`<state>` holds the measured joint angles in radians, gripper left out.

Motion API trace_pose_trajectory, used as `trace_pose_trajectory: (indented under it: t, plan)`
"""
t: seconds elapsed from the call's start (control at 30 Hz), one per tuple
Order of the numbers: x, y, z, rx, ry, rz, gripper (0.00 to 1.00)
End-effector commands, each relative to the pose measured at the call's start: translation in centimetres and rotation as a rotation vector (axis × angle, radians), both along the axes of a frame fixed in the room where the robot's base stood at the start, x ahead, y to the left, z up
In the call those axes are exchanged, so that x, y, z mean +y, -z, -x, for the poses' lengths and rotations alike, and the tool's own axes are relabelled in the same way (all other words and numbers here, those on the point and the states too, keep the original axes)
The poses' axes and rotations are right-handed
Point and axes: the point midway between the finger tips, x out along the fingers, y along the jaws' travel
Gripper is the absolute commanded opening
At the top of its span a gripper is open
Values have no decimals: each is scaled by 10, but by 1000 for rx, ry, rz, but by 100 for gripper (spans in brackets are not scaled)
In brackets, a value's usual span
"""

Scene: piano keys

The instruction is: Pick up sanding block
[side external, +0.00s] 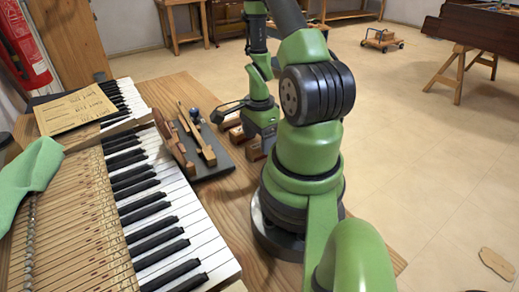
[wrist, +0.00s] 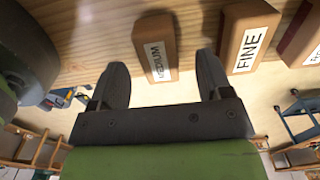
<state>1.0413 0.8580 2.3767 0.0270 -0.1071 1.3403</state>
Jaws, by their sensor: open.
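My gripper (wrist: 162,72) is open, with its two dark fingers apart. In the wrist view a brown block labelled MEDIUM (wrist: 154,28) lies between the fingertips, nearer the left one, with a visible gap on both sides. I cannot tell how far above or below the fingertips it is. A similar block labelled FINE (wrist: 233,22) lies right of the right finger. A third block (wrist: 299,28) is at the right edge, its label cut off. In the side external view small brown blocks (side external: 239,134) sit on the bench beside my green wrist, partly hidden by it.
The wooden bench (side external: 222,187) holds piano keys (side external: 160,178), a green cloth (side external: 28,170), a paper envelope (side external: 76,109) and wooden tools on a dark mat (side external: 210,165). The blocks lie near the bench edge, with open floor beyond.

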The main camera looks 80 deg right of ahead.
Motion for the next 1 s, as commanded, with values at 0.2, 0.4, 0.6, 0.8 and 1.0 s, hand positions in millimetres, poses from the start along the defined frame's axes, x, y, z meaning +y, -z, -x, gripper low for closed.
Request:
trace_pose_trajectory:
  t: [0.2, 0.4, 0.6, 0.8, 1.0]
  plan:
    - [1, 23, 1, 0, 0, -3, 72]
    - [1, 27, 1, -1, 1, -1, 72]
    - [1, 26, 1, -1, 1, -1, 49]
    - [1, 26, 1, -1, 0, -1, 15]
    - [1, 26, 0, -2, 0, -1, 14]
